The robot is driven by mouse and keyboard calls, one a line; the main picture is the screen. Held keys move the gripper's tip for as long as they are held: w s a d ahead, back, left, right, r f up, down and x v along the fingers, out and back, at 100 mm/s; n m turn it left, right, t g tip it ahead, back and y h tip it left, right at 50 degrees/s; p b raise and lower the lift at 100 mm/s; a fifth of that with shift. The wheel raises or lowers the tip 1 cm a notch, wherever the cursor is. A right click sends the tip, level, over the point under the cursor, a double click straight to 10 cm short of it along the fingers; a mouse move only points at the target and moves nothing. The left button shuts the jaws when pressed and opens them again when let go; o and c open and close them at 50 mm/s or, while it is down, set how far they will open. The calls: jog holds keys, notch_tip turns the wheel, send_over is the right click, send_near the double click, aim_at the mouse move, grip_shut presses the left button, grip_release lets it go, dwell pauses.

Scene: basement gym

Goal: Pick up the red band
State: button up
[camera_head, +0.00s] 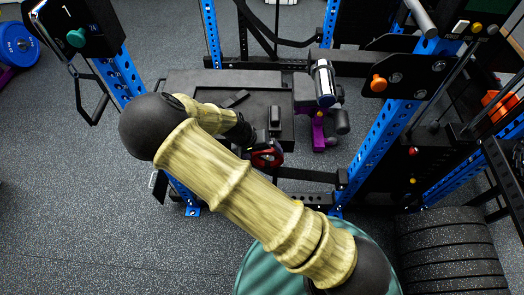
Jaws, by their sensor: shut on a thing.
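The red band (268,154) shows as a small red loop with dark parts, at the front edge of a dark tray-like surface (262,98) in the middle of the view. My gripper (252,151) is at the left side of the band and is shut on it. The fingers are small, dark and partly hidden by my wrist, so the exact hold is hard to see. I cannot tell whether the band touches the surface.
Two dark blocks (275,117) (235,98) lie on the tray-like surface. Blue rack posts (378,143) stand on both sides. A purple-framed machine part (318,131) is to the right. Stacked black tyres or plates (445,245) stand at lower right.

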jog(key=s+b, duration=0.1)
jog(key=s, duration=1.5)
jog(key=shift+a+b, duration=0.3)
jog(key=shift+b, duration=0.1)
